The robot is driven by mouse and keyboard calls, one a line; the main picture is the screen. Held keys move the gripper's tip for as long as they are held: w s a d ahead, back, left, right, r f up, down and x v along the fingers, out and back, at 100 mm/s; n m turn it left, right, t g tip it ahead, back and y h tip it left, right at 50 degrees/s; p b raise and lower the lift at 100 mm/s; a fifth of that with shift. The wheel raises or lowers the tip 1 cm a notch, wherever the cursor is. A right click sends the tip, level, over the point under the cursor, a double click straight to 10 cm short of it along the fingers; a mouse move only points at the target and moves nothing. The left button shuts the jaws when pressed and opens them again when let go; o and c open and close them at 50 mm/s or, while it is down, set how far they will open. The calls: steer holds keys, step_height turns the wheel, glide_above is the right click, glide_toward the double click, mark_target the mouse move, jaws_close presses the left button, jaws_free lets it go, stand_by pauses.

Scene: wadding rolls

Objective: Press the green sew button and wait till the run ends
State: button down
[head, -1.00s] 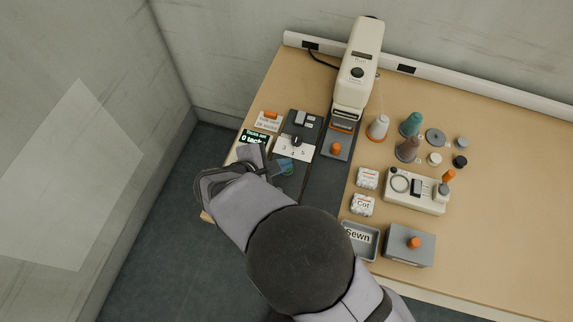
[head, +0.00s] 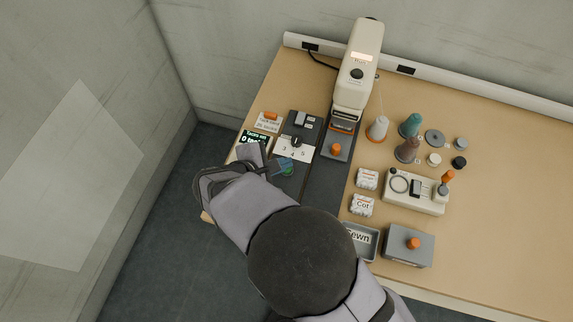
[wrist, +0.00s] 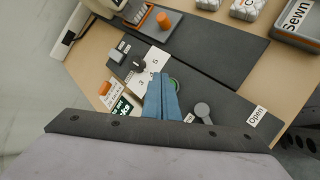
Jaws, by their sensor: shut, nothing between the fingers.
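The green sew button (wrist: 174,83) is mostly hidden behind my fingertips in the wrist view; only a green edge shows. My gripper (wrist: 162,95) is shut and empty, with its blue fingertips down at the button. Whether they touch it or how far it is pressed cannot be made out. In the head view a blue-green patch shows at the fingertips on the dark control panel (head: 312,165). The sewing machine (head: 361,75) stands at the back, and its small display (head: 361,58) is brightly lit.
A dial with numbers (head: 296,141) sits just behind my fingertips. A grey knob (wrist: 203,110) and an "Open" label (wrist: 257,115) are nearby. A tacks readout (head: 254,139) is at the left. Thread cones (head: 410,125), rolls (head: 367,179) and a Sewn tray (head: 373,243) stand to the right.

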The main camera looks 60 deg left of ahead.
step_height(320, 180, up, 6)
steer(key=p, duration=0.4)
stand_by(0.5)
stand_by(0.5)
steer(key=w+d+r+m+g+h, duration=0.2)
steer(key=w+d+m+g+h, duration=0.3)
steer(key=w+d+m, duration=1.2)
steer(key=d+r+m+g+y, duration=0.1)
steer(key=d+m, duration=0.6)
steer(key=d, duration=0.9)
steer(key=d+m+g, duration=0.2)
steer(key=d+m, duration=0.5)
steer(key=d, duration=1)
steer(key=shift+r+g+y, duration=0.3)
steer(key=shift+r+y, duration=0.05)
steer(key=shift+y, duration=0.05)
